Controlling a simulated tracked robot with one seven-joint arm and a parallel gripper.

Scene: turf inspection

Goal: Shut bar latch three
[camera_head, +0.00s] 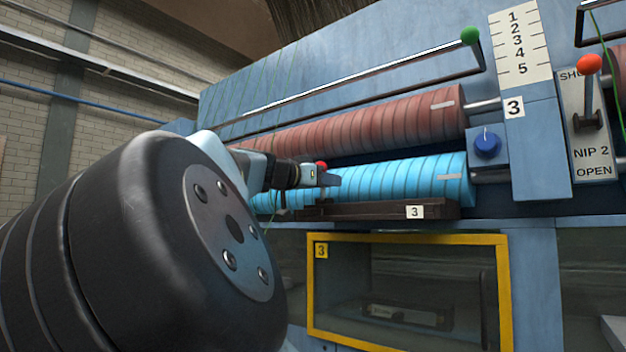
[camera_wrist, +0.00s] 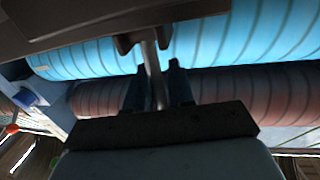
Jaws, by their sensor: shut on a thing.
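The dark bar (camera_head: 380,210) with a white label "3" runs below the blue roller (camera_head: 420,181) at station three. It also shows along the top of the wrist view (camera_wrist: 85,18). A metal lever (camera_wrist: 152,72) stands out from a dark bracket on this bar. My gripper (camera_head: 330,179) is at the bar's left part, in front of the blue roller. In the wrist view my gripper's fingers (camera_wrist: 157,82) are on either side of the lever, shut on it. A red knob (camera_head: 321,166) shows just beside my gripper. The lever's lower end is hidden in the head view.
A reddish roller (camera_head: 400,120) lies above the blue one. A long rail with a green knob (camera_head: 470,35) is above. A blue dial (camera_head: 487,143) and the NIP 2 lever (camera_head: 589,64) are at right. A yellow-framed window (camera_head: 408,238) is below. My arm covers the left.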

